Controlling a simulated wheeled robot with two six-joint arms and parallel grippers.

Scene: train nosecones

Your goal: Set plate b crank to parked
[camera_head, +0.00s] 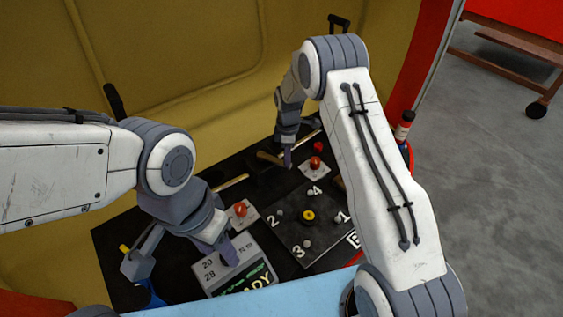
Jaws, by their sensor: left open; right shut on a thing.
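A dark square plate (322,228) with the numbers 1 to 4, a yellow hub (308,215) and small grey knobs lies on the black panel. A partly hidden letter that looks like B (353,240) is at its right corner. I cannot make out a separate crank on it. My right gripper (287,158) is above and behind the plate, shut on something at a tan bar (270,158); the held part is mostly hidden. My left gripper (182,260) is open, its fingers spread near a display box (235,268), left of the plate.
Red knobs on pale bases stand left of the plate (241,210) and behind it (315,164). A second tan bar (231,182) lies farther left. A light blue edge (250,297) runs along the front. My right arm covers the panel's right side.

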